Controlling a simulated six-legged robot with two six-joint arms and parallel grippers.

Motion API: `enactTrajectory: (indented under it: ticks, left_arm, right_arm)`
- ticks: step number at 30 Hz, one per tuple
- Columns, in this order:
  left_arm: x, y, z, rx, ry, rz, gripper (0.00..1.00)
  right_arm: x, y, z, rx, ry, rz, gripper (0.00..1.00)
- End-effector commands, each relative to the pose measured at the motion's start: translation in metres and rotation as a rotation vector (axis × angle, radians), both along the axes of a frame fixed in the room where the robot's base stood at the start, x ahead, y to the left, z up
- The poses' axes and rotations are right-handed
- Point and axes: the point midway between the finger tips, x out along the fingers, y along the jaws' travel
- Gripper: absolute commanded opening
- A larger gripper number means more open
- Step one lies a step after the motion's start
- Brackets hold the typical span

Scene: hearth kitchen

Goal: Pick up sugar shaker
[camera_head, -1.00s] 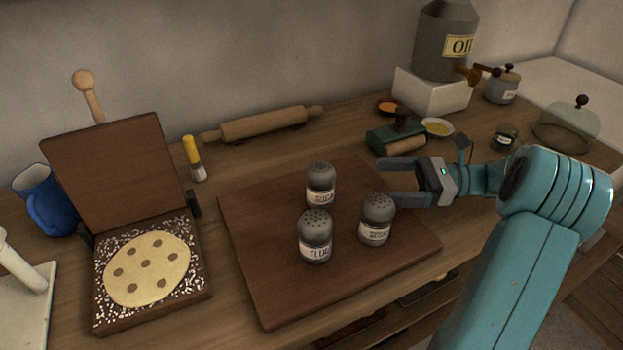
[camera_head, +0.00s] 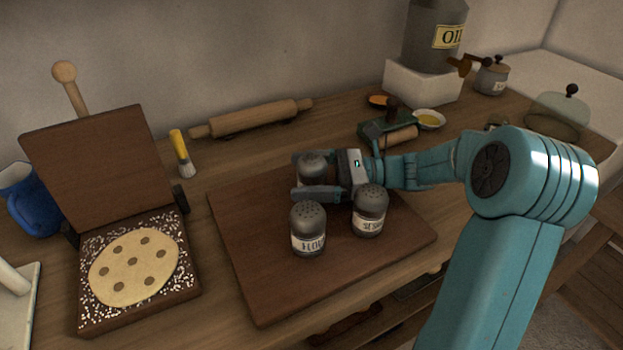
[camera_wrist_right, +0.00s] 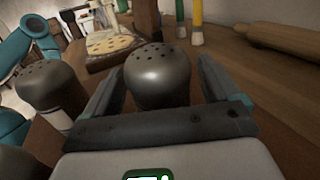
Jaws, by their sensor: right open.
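The sugar shaker (camera_head: 312,167), with a grey perforated dome top, stands upright on the brown board (camera_head: 250,285). My right gripper (camera_head: 297,176) is open around it, one finger on each side, and hides its label and lower part. In the right wrist view the shaker's dome (camera_wrist_right: 158,75) sits between the two spread fingers, with a gap on each side. My left gripper is not in view.
The flour shaker (camera_head: 308,230) and a third labelled shaker (camera_head: 369,212) stand close in front of my right gripper. A waffle-iron-like press (camera_head: 135,270) is at the left. A rolling pin (camera_head: 250,118) and brush (camera_head: 182,155) lie behind.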

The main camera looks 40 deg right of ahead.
Motion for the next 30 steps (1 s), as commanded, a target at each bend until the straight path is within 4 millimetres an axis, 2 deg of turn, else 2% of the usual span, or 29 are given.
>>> enactTrajectory:
  ticks: [3,9,10,15,25,30]
  left_arm:
    - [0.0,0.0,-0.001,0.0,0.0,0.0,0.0]
    - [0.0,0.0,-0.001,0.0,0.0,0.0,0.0]
    - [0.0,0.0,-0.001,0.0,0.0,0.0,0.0]
    - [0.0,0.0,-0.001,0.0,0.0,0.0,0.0]
    - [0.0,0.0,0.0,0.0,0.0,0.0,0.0]
    - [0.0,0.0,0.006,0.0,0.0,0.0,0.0]
  right_arm:
    - [0.007,0.008,0.0,0.001,0.001,0.002,0.9]
    - [0.008,0.008,0.0,0.0,0.001,0.0,0.9]
    - [0.008,0.008,0.0,0.0,0.001,0.0,0.86]
    - [0.008,0.008,0.0,0.0,0.001,0.0,0.31]
    - [0.008,0.007,0.002,-0.001,0.001,0.0,0.29]
    - [0.008,0.007,0.02,-0.002,-0.002,-0.001,0.29]
